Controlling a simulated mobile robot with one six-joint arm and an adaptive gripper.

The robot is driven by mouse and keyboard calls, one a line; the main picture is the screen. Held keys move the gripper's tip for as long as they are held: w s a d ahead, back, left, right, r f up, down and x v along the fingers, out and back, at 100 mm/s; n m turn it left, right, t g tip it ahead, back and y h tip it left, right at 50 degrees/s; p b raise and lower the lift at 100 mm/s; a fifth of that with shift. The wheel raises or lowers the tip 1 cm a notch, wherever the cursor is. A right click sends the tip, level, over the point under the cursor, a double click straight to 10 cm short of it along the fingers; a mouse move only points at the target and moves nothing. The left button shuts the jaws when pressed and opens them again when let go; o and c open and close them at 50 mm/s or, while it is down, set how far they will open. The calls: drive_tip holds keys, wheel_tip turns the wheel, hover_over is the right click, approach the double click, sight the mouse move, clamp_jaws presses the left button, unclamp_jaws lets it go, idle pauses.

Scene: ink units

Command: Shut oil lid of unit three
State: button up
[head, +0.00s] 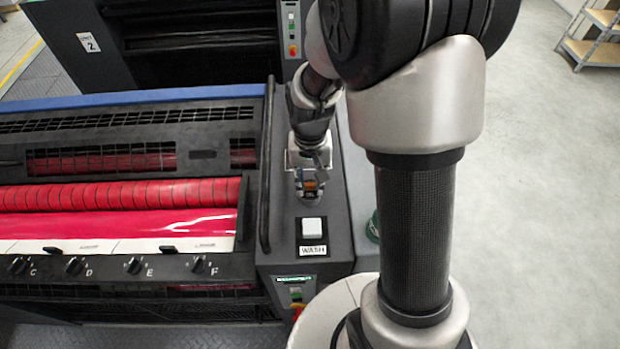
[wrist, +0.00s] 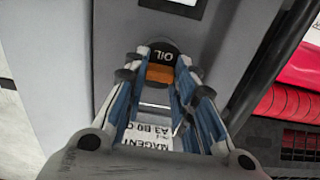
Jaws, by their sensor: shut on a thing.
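The oil lid (wrist: 166,50) is black with a white "OIL" label and an orange part below it. It sits on the grey side housing (head: 335,262) of the near press unit. My gripper (wrist: 165,70) has its blue-lined fingers on both sides of the lid and is shut on it. In the head view my gripper (head: 309,180) reaches down onto the housing top and hides most of the lid. How far the lid stands open cannot be told. A white label with "MAGENT" print (wrist: 155,135) shows between the fingers. The near unit's number is not visible.
A white square button (head: 312,227) with a "WASH" label (head: 313,250) is close in front of my gripper. Red rollers (head: 120,194) and a black rail (head: 264,170) lie to the left. A unit marked 2 (head: 88,42) stands behind.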

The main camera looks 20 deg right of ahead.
sight(310, 184)
idle(0.3)
drive_tip(key=o, duration=1.1)
drive_tip(key=shift+c, duration=0.2)
wheel_tip(310, 184, up, 12)
drive_tip(key=shift+s, duration=0.1)
